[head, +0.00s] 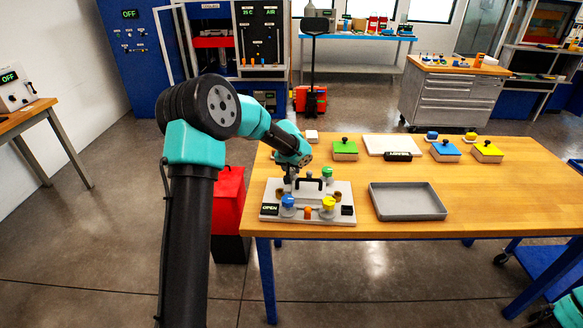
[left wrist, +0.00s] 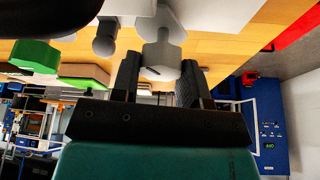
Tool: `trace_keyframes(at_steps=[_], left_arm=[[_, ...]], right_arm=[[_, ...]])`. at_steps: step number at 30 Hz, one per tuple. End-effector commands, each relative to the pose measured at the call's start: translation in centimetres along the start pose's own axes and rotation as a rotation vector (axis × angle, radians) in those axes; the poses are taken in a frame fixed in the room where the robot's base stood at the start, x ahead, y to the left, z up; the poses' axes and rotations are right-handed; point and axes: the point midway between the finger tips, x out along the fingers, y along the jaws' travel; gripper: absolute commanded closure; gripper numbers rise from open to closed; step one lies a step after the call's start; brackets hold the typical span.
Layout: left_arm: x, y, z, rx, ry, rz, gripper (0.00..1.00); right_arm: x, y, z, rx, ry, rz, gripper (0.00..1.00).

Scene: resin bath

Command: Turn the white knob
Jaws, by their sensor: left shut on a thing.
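The fixture (head: 325,215) is a light grey plate near the left end of the wooden table, with a black handle on its raised middle. Blue (head: 288,201), yellow (head: 328,203) and green (head: 327,172) knobs stand at its corners. My left gripper (head: 290,182) reaches down to its back-left corner. In the left wrist view the white knob (left wrist: 162,52) sits between the two black fingers, which are shut on it. In the head view the gripper mostly hides this knob. My right gripper is not in view.
A small display reading OPEN (head: 270,209) is at the fixture's front left. An empty grey tray (head: 408,214) lies to the right. Green (head: 345,156), blue (head: 446,157) and yellow (head: 487,156) knobbed lids and a white slab (head: 387,141) line the back. The table's right part is clear.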

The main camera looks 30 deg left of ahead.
Motion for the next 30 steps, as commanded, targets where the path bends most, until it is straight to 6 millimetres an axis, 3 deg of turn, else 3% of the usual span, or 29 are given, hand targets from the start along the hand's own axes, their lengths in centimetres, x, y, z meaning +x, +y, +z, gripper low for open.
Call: trace_keyframes(at_steps=[30], left_arm=[[0.13,0.33,-0.03,-0.767,-0.003,-0.320,0.83]], right_arm=[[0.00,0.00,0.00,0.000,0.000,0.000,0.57]])
